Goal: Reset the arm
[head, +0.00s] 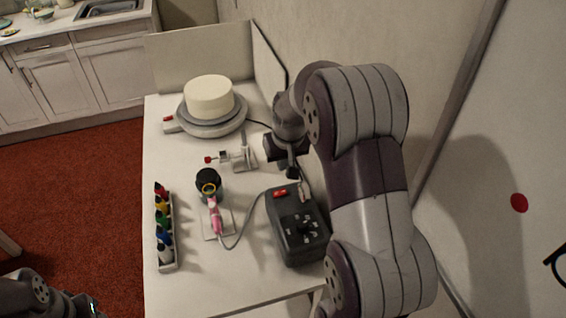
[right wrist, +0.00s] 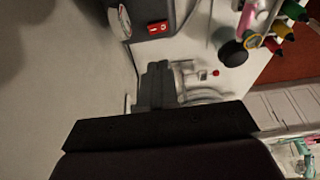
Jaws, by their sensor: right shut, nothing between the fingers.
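My right arm comes in from the right in the head view and bends over the table's right side. My right gripper (head: 291,170) points down near the back right of the table, between the small clamp stand and the wall. In the right wrist view its dark fingers (right wrist: 157,84) are together, with nothing between them. The dark grey control box (head: 298,228) with a red switch lies just in front of the gripper; it also shows in the right wrist view (right wrist: 150,14). Part of my left arm shows at the lower left, but its gripper does not.
The white table (head: 190,288) holds a cake (head: 209,97) on a grey turntable (head: 213,130), a clamp stand (head: 242,159), a pink-handled airbrush (head: 215,217) and a rack of coloured bottles (head: 164,228). A cable runs from the box. The wall is close on the right.

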